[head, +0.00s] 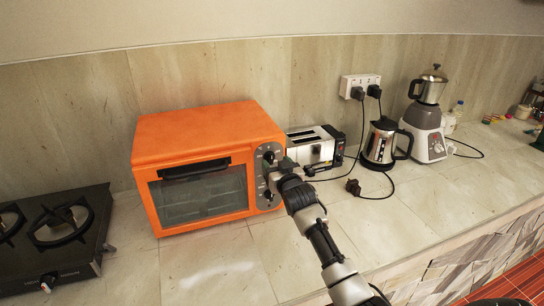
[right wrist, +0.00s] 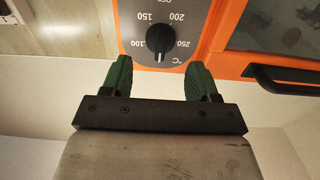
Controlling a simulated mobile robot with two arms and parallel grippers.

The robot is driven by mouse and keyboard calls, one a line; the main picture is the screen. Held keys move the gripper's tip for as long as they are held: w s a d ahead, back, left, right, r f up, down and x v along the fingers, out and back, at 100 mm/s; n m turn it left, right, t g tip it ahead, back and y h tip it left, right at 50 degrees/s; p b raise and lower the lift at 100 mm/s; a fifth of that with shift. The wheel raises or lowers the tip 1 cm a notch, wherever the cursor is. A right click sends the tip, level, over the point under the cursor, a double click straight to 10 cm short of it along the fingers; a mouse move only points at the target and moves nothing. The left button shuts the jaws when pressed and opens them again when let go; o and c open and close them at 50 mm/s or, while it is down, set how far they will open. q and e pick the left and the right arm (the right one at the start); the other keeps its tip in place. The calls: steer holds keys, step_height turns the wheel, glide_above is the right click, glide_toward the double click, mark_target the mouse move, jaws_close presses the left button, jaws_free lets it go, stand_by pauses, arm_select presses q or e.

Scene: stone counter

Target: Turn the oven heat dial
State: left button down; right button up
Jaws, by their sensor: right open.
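The orange oven (head: 190,128) stands on the counter with its glass door facing front and a grey dial panel on its right side. The heat dial (right wrist: 160,40) is a black round knob with temperature marks and °C, seen upside down in the right wrist view. In the head view it appears to be the upper dial (head: 269,157). My right gripper (head: 277,168) is in front of the panel, partly covering it. Its green fingers (right wrist: 160,76) are open and empty, roughly centred on the dial and apart from it. My left gripper is not in view.
A toaster (head: 310,148) stands close to the oven's right side. A kettle (head: 380,145) and a blender (head: 428,115) are further right, with cables and a loose plug (head: 353,186) on the counter. A gas hob (head: 50,235) is at left. The counter before the oven is clear.

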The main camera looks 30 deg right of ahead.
mark_target(273, 158)
steer(key=shift+p+x, duration=0.3)
steer(key=shift+x, duration=1.7)
steer(key=c, duration=0.8)
steer(key=shift+c, duration=0.2)
steer(key=shift+m, duration=0.3)
steer(key=m, duration=0.3)
steer(key=shift+d, duration=0.1)
steer(key=m, duration=0.3)
steer(key=shift+s+d+f+m, duration=0.1)
steer(key=shift+d+f+m, duration=0.05)
steer(key=shift+m, duration=0.15)
steer(key=m, duration=0.6)
steer(key=shift+d+f+b, duration=0.15)
steer(key=shift+f+b, duration=0.05)
steer(key=shift+b, duration=0.1)
steer(key=shift+m, duration=0.4)
